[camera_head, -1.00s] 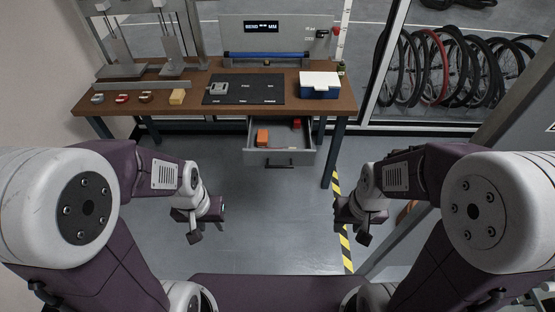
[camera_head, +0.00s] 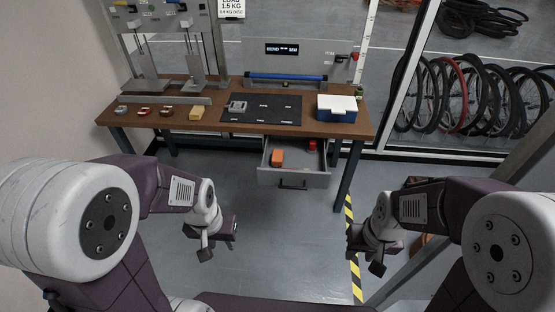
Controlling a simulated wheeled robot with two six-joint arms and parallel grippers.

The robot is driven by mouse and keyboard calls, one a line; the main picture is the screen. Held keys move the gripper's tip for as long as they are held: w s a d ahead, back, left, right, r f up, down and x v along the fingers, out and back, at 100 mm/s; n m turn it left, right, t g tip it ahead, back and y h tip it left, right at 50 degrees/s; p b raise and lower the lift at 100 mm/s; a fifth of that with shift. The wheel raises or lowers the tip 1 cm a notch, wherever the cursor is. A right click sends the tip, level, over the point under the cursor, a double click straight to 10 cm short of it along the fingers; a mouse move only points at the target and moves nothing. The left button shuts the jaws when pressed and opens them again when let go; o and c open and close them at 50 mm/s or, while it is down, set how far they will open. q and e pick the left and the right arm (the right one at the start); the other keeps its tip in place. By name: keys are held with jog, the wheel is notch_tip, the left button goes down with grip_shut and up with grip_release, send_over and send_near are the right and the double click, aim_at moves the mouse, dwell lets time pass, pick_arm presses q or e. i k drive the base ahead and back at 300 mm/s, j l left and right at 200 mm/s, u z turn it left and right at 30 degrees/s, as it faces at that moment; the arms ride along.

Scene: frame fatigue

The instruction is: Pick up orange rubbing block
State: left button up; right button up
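An orange block (camera_head: 277,157) lies in the left part of an open drawer (camera_head: 293,178) under the workbench. A red object (camera_head: 311,145) sits toward the drawer's back right. My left gripper (camera_head: 218,245) hangs in front of the bench, to the left of the drawer and well apart from it. My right gripper (camera_head: 368,255) hangs to the right of the drawer, also apart from it. Neither visibly holds anything. The fingers are small and angled, so their opening is unclear.
A bench leg (camera_head: 349,177) stands right of the drawer. Bicycle wheels (camera_head: 470,95) stand at right. The floor before the drawer is clear.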

aim_at(278, 154)
jog(key=i+j+z, duration=0.75)
jog(key=j, duration=0.15)
jog(key=i+j+z, duration=0.1)
jog(key=j+z, duration=0.15)
jog(key=i+j+z, duration=0.25)
jog(key=j, duration=0.25)
jog(key=j+z, duration=0.25)
jog(key=j, duration=0.2)
jog(key=j+z, duration=0.25)
jog(key=j, duration=0.2)
jog(key=i, duration=0.05)
